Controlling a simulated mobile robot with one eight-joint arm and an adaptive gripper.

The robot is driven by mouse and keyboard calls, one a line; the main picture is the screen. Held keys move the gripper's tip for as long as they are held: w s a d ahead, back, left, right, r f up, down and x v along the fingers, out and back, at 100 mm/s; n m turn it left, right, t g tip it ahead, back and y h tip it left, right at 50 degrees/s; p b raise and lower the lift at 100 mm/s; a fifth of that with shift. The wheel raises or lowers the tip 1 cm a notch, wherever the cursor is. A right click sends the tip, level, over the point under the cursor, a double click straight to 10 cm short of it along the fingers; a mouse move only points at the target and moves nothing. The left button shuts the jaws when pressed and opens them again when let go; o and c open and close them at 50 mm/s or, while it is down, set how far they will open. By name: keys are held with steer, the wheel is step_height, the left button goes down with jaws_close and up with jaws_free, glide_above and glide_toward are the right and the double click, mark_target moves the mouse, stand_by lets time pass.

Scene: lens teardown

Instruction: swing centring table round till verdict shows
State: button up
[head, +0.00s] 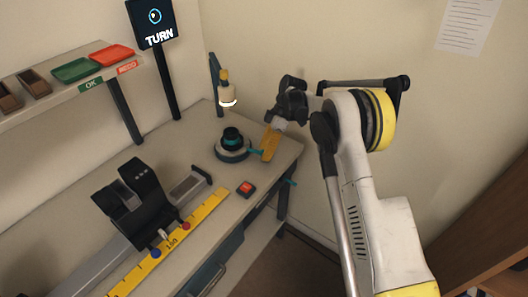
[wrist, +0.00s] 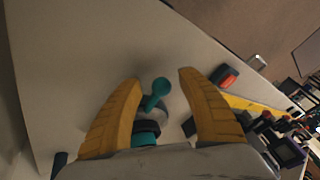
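The centring table (head: 233,155) is a round pale base near the bench's back right corner, with a black and teal lens part (head: 232,138) on top. Its teal handle (head: 256,152) points right, towards my gripper (head: 268,156). In the wrist view, my gripper (wrist: 161,78) has its two yellow fingers spread, with the handle's round teal end (wrist: 160,87) between them and a gap on each side. The table's body is partly hidden behind the gripper there. The display (head: 157,25) reads "TURN" under a blue ring symbol.
A white-tipped post fixture (head: 226,92) stands behind the centring table. A red button box (head: 246,188) sits in front of it. A yellow scale (head: 175,238) and black clamp device (head: 140,205) fill the left. Green "OK" (head: 76,70) and red "REDO" (head: 111,55) trays sit on the shelf.

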steer(key=shift+a+r, duration=0.1)
steer(key=v, duration=1.2)
steer(key=shift+s+r, duration=0.1)
